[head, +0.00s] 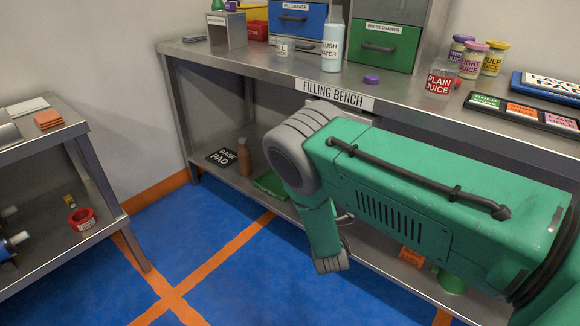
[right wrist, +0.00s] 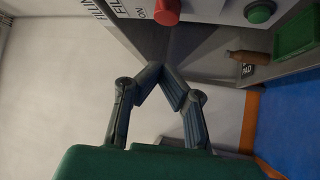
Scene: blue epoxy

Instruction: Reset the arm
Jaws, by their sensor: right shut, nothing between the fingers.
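My right arm (head: 430,195), green with grey joints, reaches in from the right of the head view in front of the filling bench (head: 235,55). Its elbow is bent and the forearm hangs down below the bench top. My right gripper (right wrist: 160,72) shows in the right wrist view. Its two dark fingers meet at the tips with nothing between them. In the head view the arm hides this gripper. My left gripper is in neither view.
The bench top holds drawers (head: 387,45), a flush water bottle (head: 332,45) and several jars. A brown bottle (head: 244,158) stands on its lower shelf. A red button (right wrist: 167,10) and a green button (right wrist: 260,12) are beyond the fingers. Blue floor (head: 220,225) is clear at left.

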